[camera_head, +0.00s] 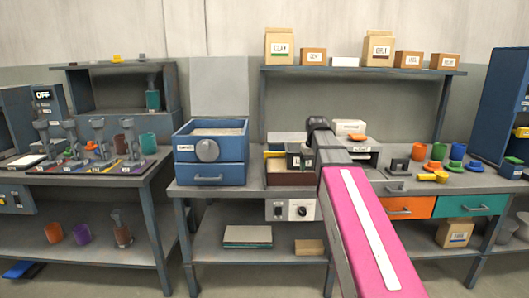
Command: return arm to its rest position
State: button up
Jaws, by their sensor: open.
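My arm (365,225) reaches from the bottom right up over the middle bench, with a pink cover and a white strip. Its dark far joint (318,124) stands in front of the back wall, above the bench top. I cannot make out my gripper or its fingers; the far end of the arm is hidden behind its nearer links. I see nothing held.
The middle bench (225,190) holds a blue drawer unit (210,165) and, near my arm, a brown bin (290,178). Colored cups and lids stand at right. An orange drawer (405,207) and a teal drawer (470,205) are below. A shelf (350,71) with boxes hangs behind.

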jog(key=s+f, duration=0.6)
jog(key=f, duration=0.4)
jog(key=s+f+m, duration=0.1)
jog(key=s+f, duration=0.5)
jog(key=f, duration=0.5)
jog(key=s+f+g, duration=0.1)
jog(key=s+f, duration=0.5)
jog(key=f, duration=0.5)
jog(key=shift+m, duration=0.3)
jog(key=shift+a, duration=0.15)
